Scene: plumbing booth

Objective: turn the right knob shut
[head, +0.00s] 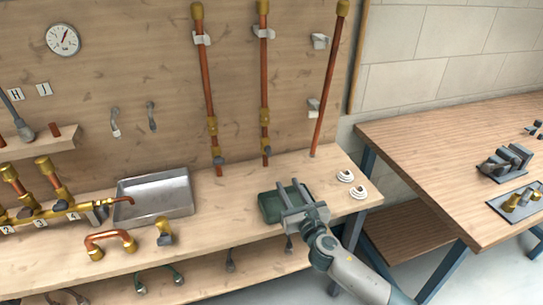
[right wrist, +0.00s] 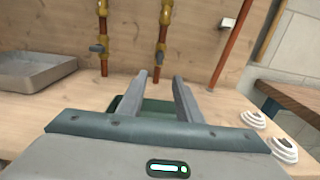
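Two upright copper pipes with brass fittings on the back board each carry a small grey knob near the bottom. The right knob (head: 267,150) sits low on the middle pipe, and in the right wrist view (right wrist: 160,48) it shows ahead, above the gap between my fingers. The left knob (head: 219,161) sits on the pipe to its left and also shows in the right wrist view (right wrist: 97,48). My right gripper (head: 288,186) is open and empty, in front of and below the right knob, apart from it. Its fingers (right wrist: 160,78) point toward the board. My left gripper is not in view.
A dark green box (head: 268,209) is partly hidden by my right gripper. Two white round fittings (head: 352,184) lie to its right. A metal tray (head: 181,205) stands to the left. A third copper pipe (head: 328,90) without a visible knob rises at the right.

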